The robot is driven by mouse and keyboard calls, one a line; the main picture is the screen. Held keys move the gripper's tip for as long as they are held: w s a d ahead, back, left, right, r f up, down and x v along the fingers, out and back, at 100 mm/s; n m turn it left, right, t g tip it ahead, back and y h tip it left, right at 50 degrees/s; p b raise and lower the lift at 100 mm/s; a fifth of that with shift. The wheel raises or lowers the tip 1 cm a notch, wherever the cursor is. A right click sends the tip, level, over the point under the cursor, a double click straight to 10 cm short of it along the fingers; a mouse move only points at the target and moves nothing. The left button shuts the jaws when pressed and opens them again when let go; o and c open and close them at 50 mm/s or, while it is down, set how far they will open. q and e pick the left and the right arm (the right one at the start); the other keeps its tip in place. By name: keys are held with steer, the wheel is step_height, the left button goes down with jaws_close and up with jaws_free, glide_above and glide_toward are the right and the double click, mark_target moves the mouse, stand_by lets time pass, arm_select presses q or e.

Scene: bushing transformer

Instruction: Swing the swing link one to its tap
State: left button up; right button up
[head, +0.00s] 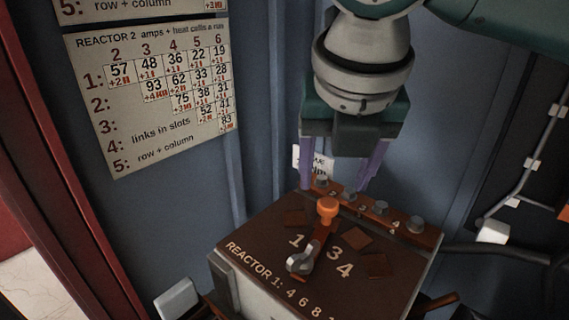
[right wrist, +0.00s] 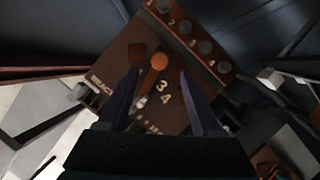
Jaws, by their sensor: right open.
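The swing link (head: 318,240) is a copper-coloured bar on the brown top of the reactor 1 box (head: 262,228). Its silver pivot (head: 302,262) is near the front, and its orange knob (head: 327,208) stands at the far end, between the printed 1 and 3. The printed 2 does not show there. A rail behind carries grey tap bolts (head: 381,207) numbered 1 to 4. My right gripper (head: 335,183) is open above the back of the box, pointing down. In the right wrist view the knob (right wrist: 159,63) appears between the open fingers (right wrist: 159,75); contact cannot be seen. My left gripper is out of view.
A chart headed REACTOR 2 (head: 148,95) hangs on the blue wall at left. A small white label (head: 312,160) is partly hidden behind my right gripper. Dark pipes or cables (head: 495,251) run right of the box. A red post (head: 60,150) stands at far left.

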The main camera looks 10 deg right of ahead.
mark_target(328, 202)
steer(key=b+x, duration=0.1)
steer(key=x, duration=0.5)
jaws_close()
stand_by(0.4)
stand_by(0.9)
